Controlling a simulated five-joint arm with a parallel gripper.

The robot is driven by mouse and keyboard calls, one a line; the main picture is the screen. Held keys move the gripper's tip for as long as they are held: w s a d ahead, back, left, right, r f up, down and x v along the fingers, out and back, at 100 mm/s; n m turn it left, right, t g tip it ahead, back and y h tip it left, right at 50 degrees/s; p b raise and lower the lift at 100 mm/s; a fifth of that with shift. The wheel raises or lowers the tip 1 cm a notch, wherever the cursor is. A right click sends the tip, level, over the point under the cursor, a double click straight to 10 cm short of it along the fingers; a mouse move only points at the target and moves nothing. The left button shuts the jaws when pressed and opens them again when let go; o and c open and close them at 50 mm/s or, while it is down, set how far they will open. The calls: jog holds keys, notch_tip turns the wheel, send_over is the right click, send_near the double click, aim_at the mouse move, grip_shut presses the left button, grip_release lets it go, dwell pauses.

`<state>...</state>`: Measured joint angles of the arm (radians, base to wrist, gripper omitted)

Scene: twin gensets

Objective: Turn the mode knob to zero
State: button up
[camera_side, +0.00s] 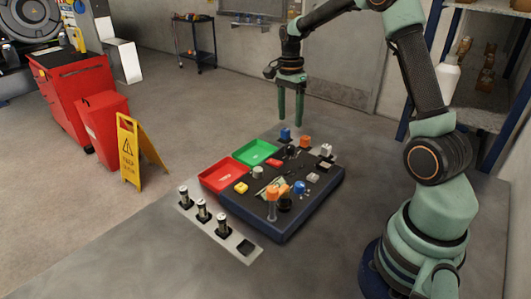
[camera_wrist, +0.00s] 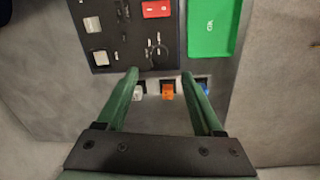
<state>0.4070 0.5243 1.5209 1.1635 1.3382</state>
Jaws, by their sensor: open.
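The dark panel (camera_side: 310,203) is a low box with blue sides, carrying several small controls. I cannot tell for sure which control is the mode knob. A dark round dial with small marks around it (camera_wrist: 158,51) lies on the panel in the wrist view, ahead of my fingertips. In the side view a black round part (camera_side: 285,204) and a blue knob (camera_side: 299,187) sit near the panel's front. My gripper (camera_side: 290,121) points down above the far edge of the panel, open and empty. Its two green fingers (camera_wrist: 160,74) are spread apart in the wrist view, touching nothing.
A green tray (camera_side: 270,149) and a red tray (camera_side: 207,181) lie along the panel's left. White (camera_wrist: 139,91), orange (camera_wrist: 168,91) and blue (camera_wrist: 203,87) blocks stand beyond its far edge. Upright cylinders (camera_side: 202,211) stand on a plate at front left. The table's front left is bare.

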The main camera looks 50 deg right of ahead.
notch_tip(320, 180, up, 2)
jog(key=shift+r, duration=0.25)
jog(key=s+a+r+n+t, duration=0.3)
jog(key=s+a+r+n, duration=0.2)
jog(key=a+r+n, duration=0.4)
jog(key=s+a+f+n+t, duration=0.1)
jog(key=s+a+n+t, duration=0.2)
jog(key=s+a+n, duration=0.5)
jog(key=a+n, duration=0.1)
jog(key=n, duration=0.2)
jog(key=shift+s, duration=0.15)
